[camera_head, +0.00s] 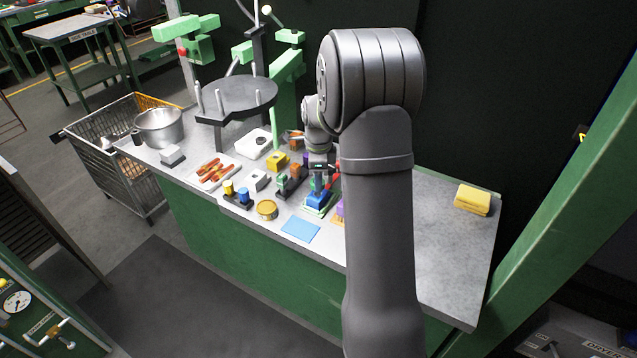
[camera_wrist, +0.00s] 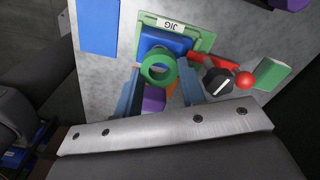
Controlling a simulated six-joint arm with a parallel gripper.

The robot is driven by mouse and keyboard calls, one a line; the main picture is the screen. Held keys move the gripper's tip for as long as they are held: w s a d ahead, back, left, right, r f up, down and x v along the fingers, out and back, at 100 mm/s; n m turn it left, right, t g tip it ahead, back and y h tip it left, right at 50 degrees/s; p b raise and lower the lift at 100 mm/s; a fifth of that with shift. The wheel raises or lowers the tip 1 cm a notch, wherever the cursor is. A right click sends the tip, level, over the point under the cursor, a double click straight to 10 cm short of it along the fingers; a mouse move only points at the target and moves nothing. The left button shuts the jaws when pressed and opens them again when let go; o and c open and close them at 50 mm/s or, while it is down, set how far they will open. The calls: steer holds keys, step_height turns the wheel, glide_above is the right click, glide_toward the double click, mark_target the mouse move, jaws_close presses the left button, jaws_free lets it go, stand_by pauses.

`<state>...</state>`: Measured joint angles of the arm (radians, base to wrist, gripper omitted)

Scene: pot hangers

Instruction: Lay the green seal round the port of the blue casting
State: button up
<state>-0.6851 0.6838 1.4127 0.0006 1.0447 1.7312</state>
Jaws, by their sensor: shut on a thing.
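The green seal (camera_wrist: 146,68) is a thick ring, held between the fingertips of my gripper (camera_wrist: 159,76) in the wrist view. The blue casting (camera_wrist: 176,43) sits in a green jig (camera_wrist: 206,42) with a white JIG label, just beyond the seal. The seal overlaps the near part of the casting in this view; I cannot tell whether they touch. The casting's port is hidden or not distinct. In the head view the blue casting (camera_head: 317,199) is below my gripper, whose fingers are too small to make out there.
A red lever with a black knob (camera_wrist: 217,81) and a red ball stands right of the casting. A blue sheet (camera_head: 300,229) and gold tin (camera_head: 266,209) lie at the front edge. A yellow cloth (camera_head: 472,199) lies far right; bare tabletop surrounds it.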

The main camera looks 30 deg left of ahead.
steer(key=shift+f, duration=1)
steer(key=shift+f, duration=0.45)
steer(key=o, duration=0.9)
step_height(320, 180, up, 8)
steer(key=shift+r, duration=0.2)
steer(key=shift+f, duration=2.05)
